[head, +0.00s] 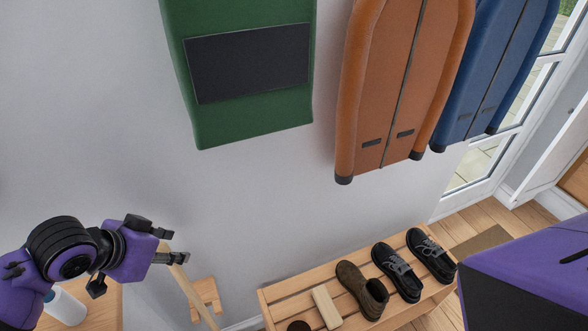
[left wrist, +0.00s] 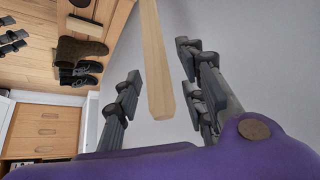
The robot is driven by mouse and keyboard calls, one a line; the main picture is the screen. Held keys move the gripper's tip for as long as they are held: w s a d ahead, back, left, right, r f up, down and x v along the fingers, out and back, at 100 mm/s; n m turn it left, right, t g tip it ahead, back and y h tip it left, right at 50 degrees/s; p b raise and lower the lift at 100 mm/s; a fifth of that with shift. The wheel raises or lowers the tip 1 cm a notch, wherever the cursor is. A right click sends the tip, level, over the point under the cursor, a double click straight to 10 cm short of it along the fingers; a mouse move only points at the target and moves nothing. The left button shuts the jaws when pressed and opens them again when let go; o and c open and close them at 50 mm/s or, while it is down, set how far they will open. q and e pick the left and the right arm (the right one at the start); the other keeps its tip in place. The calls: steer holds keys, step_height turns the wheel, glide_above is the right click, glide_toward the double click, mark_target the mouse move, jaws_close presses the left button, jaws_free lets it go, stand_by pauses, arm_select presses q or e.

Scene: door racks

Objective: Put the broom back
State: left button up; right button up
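The broom's pale wooden handle (head: 192,289) leans at a slant by the wall in the head view, and its lower end is out of view. My left gripper (head: 180,246) is open at the top of the handle. In the left wrist view, the handle (left wrist: 155,60) ends between the spread fingers of this gripper (left wrist: 155,75), with a gap visible on each side. My right gripper is not in view; only a purple part of my right arm shows at the lower right.
A wooden shoe rack (head: 275,290) holds a brown boot (head: 362,291), black shoes (head: 397,272) and a brush (head: 327,307). A small wooden piece (head: 207,297) is behind the handle. A green bag (head: 245,125), an orange coat (head: 400,80) and a blue coat (head: 490,80) hang above. A white bottle (head: 65,308) stands lower left.

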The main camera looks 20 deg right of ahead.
arm_select(q)
steer(key=shift+r, duration=0.15)
steer(key=p+v, duration=0.1)
steer(key=v, duration=1.1)
